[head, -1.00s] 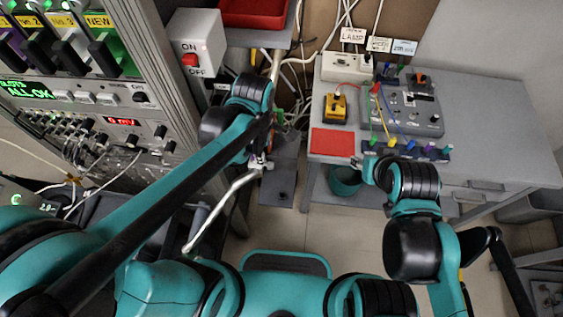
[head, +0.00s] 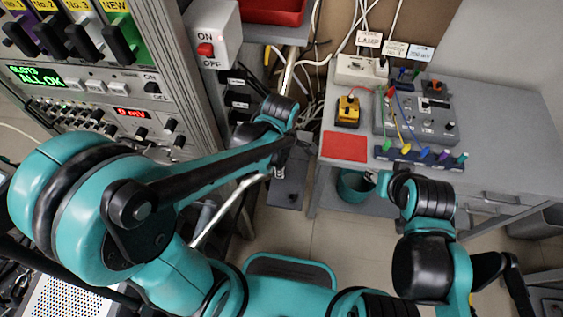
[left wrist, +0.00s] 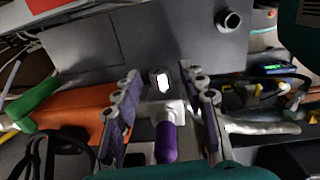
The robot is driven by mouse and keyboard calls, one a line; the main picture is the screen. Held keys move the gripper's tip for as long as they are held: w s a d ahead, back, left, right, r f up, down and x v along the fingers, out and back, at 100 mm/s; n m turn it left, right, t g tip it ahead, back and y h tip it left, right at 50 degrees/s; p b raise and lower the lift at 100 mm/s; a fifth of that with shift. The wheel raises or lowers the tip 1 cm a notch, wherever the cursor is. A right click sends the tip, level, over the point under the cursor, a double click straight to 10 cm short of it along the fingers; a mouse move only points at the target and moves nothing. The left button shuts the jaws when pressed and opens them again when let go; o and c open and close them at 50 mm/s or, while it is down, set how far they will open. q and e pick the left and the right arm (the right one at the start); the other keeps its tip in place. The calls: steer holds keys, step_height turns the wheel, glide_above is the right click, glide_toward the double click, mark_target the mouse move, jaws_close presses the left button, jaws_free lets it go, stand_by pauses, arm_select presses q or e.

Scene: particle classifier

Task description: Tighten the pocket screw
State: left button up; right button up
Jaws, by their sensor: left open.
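My left gripper (head: 279,172) is low, above a dark grey plate (head: 286,194) beside the rack. In the left wrist view its fingers (left wrist: 161,115) are spread. A purple-and-white cylindrical piece (left wrist: 166,138) shows between them; I cannot tell whether it touches either finger. Past the fingertips is a grey panel (left wrist: 190,45) with a dark round knob (left wrist: 229,19) standing out of it. I cannot identify the pocket screw with certainty. My right gripper (head: 371,177) is by the bench front, over a teal bin; its fingers are too small to read.
The rack (head: 100,85) stands at the left, with an ON/OFF box (head: 213,38) beside it. The bench (head: 490,130) at the right carries a red mat (head: 345,147), a yellow device (head: 348,111) and a wired control box (head: 425,112). A teal bin (head: 353,187) stands below.

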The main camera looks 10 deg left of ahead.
arm_select(q)
steer(key=shift+c, duration=0.3)
jaws_close()
steer(key=g+b, duration=0.1)
steer(key=w+g, duration=0.1)
steer(key=g, duration=0.1)
steer(key=shift+f+b, duration=0.2)
steer(key=shift+b, duration=0.15)
steer(key=shift+r+g+b, duration=0.1)
steer(key=shift+g+b, duration=0.35)
steer(key=shift+g, duration=0.85)
steer(key=shift+o, duration=0.3)
jaws_free()
steer(key=shift+r, duration=0.1)
